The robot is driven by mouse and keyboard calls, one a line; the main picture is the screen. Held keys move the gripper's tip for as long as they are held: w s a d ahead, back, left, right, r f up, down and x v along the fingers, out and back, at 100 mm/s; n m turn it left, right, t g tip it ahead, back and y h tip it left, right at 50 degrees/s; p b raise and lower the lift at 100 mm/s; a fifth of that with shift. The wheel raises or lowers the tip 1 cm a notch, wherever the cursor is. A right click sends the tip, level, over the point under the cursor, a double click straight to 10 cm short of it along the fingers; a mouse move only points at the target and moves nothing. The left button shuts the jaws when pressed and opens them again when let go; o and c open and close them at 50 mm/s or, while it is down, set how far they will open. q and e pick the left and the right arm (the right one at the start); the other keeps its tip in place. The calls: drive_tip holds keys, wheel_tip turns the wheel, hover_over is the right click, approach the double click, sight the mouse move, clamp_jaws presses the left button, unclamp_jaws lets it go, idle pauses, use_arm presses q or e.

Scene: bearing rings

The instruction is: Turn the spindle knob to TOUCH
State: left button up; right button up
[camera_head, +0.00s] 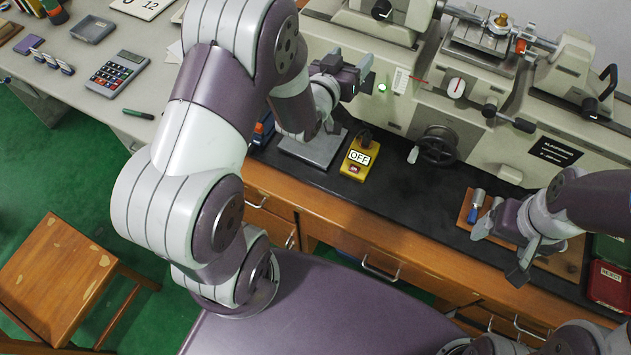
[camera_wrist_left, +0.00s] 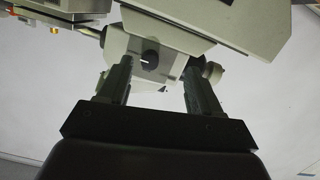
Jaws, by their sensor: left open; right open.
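A black knob (camera_head: 382,10) with a white mark is on the upper front of the grey-green machine (camera_head: 420,105) in the head view. A black knob (camera_wrist_left: 150,58) with a short white line pointing left shows in the left wrist view, beyond and between the fingertips; it looks like the same one. No label text is legible by it, and TOUCH cannot be read. My left gripper (camera_head: 358,74) is open near the machine front, below the knob and apart from it. Its fingers (camera_wrist_left: 153,78) hold nothing. My right gripper (camera_head: 503,246) is open above the bench's right part.
A white dial (camera_head: 456,87) with a red mark, a green lamp (camera_head: 382,88) and a handwheel (camera_head: 437,146) are on the machine front. A yellow OFF switch box (camera_head: 359,158) stands on the black bench top (camera_head: 400,190). A wooden board (camera_head: 560,262) lies under my right gripper.

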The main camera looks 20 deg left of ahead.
use_arm(q)
drive_tip(key=s+f+g+b, duration=0.3)
drive_tip(key=f+g+b, duration=0.2)
drive_tip(key=f, duration=0.5)
drive_tip(key=s+f+g+b, duration=0.3)
drive_tip(key=s+f+g, duration=0.1)
drive_tip(key=s, duration=0.3)
drive_tip(key=s+d+f+m+g+b, duration=0.1)
drive_tip(key=s+f+g+b, duration=0.3)
drive_tip(key=s, duration=0.4)
drive_tip(key=shift+f+y, duration=0.3)
drive_tip(key=shift+y, duration=0.1)
